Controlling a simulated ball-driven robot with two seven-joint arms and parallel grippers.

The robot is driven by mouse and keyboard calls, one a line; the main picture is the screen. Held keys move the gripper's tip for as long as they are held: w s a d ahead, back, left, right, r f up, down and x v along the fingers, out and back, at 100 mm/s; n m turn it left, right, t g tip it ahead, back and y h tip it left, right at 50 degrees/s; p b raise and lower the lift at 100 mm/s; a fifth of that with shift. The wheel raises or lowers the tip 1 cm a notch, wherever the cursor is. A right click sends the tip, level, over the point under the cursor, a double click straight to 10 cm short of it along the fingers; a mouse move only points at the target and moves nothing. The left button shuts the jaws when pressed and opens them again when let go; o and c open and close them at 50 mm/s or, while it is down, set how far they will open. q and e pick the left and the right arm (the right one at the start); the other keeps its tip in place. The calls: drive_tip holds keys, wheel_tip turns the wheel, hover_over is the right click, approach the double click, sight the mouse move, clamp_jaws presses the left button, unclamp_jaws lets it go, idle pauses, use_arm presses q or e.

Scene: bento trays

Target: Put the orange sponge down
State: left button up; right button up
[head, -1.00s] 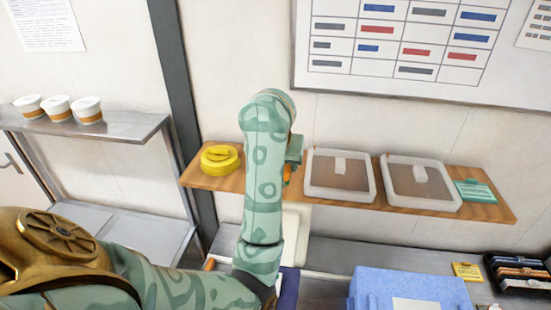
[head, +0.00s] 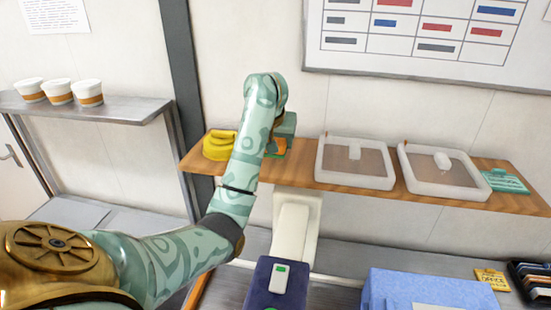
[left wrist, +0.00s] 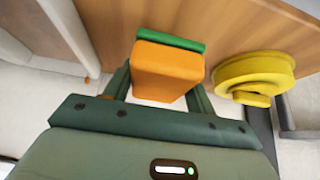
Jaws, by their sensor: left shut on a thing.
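The orange sponge (left wrist: 167,70) has a green layer (left wrist: 171,42) at its far end. In the left wrist view it sits between the two fingers of my left gripper (left wrist: 160,80), which is shut on it. In the head view my left gripper (head: 283,140) is at the wooden shelf (head: 300,172), between a yellow round thing and a clear-lidded tray. Only a small orange part of the sponge (head: 281,148) shows there, beneath the gripper. I cannot tell whether the sponge touches the shelf. My right gripper is not in view.
The yellow round thing (head: 219,146) is left of my gripper. Two lidded trays (head: 355,162) (head: 440,170) and a teal packet (head: 504,181) stand to the right. Below are a blue box (head: 420,290) and a yellow card (head: 492,279). White cups (head: 58,92) stand on a metal shelf.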

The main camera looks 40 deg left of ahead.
sight(276, 162)
use_arm(q)
drive_tip(key=f, duration=0.3)
drive_tip(key=shift+w+f+p, duration=0.2)
drive_tip(key=shift+w+p, duration=0.15)
drive_tip(key=shift+a+f, duration=0.1)
drive_tip(key=shift+f, duration=0.05)
drive_tip(key=shift+f+b, duration=0.2)
drive_tip(key=shift+b, duration=0.1)
drive_tip(key=o, duration=0.6)
drive_tip(key=shift+s+f, duration=0.1)
drive_tip(key=shift+c, duration=0.2)
drive_tip(key=o, duration=0.4)
drive_tip(key=shift+d, duration=0.2)
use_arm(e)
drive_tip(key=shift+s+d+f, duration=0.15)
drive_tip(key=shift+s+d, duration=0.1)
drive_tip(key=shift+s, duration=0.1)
use_arm(q)
drive_tip(key=shift+a, duration=0.1)
drive_tip(key=shift+s, duration=0.1)
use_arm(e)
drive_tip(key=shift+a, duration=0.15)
